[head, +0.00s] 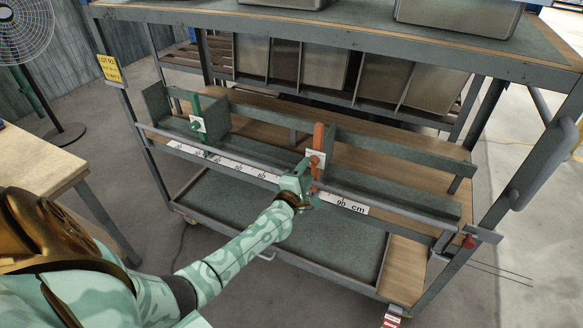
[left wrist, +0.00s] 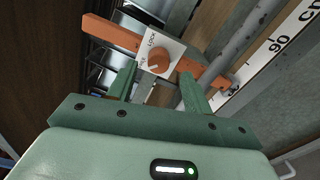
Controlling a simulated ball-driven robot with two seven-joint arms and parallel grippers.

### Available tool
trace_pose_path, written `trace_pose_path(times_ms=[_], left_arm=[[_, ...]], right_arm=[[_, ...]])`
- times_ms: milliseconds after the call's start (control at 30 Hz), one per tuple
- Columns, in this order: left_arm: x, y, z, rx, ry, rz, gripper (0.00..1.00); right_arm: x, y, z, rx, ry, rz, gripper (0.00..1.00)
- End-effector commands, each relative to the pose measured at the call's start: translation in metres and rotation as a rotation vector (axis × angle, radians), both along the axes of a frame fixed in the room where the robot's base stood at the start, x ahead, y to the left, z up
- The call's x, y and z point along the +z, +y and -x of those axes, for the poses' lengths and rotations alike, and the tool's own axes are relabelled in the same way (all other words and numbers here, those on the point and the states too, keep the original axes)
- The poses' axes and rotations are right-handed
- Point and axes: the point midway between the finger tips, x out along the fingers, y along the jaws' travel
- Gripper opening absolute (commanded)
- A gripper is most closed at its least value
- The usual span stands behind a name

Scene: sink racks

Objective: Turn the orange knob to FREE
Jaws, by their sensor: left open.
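The orange knob (left wrist: 154,61) sits on a small white plate (left wrist: 165,43) in the left wrist view. LOCK reads on the plate; another, smaller label by the knob is too small to read surely. I cannot tell where the knob points. The plate is on an orange upright stop (head: 318,135), and the knob also shows in the head view (head: 315,161). My left gripper (left wrist: 158,77) is open, its two green fingers on either side of and just short of the knob. In the head view my left gripper (head: 296,181) is at the rail, in front of the orange stop. My right gripper is out of view.
A green stop (head: 196,124) with its own knob stands further left on the rail. A ruler strip (head: 225,161) runs along the rail. The cart's upper shelf (head: 440,55) overhangs behind. A wooden table (head: 35,165) is at the left.

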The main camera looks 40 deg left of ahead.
Motion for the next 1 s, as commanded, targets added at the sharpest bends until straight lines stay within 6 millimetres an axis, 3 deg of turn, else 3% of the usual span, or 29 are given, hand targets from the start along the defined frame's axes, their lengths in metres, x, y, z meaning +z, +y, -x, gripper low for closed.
trace_pose_path(times_ms=[100,300,500,700,1000], left_arm=[[0.005,-0.008,0.032,-0.001,0.001,0.001,0.5],[0.004,-0.02,0.085,0.0,0.002,0.001,0.5],[0.001,-0.029,0.12,0.0,0.002,0.0,0.5],[0.0,-0.031,0.131,0.001,0.001,0.001,0.5],[0.0,-0.031,0.131,0.0,0.001,0.001,0.5]], right_arm=[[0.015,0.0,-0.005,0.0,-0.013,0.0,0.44],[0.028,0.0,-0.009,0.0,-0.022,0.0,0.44],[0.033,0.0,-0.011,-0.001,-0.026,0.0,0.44],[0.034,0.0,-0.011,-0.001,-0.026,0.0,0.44],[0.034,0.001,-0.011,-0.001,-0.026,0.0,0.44]])
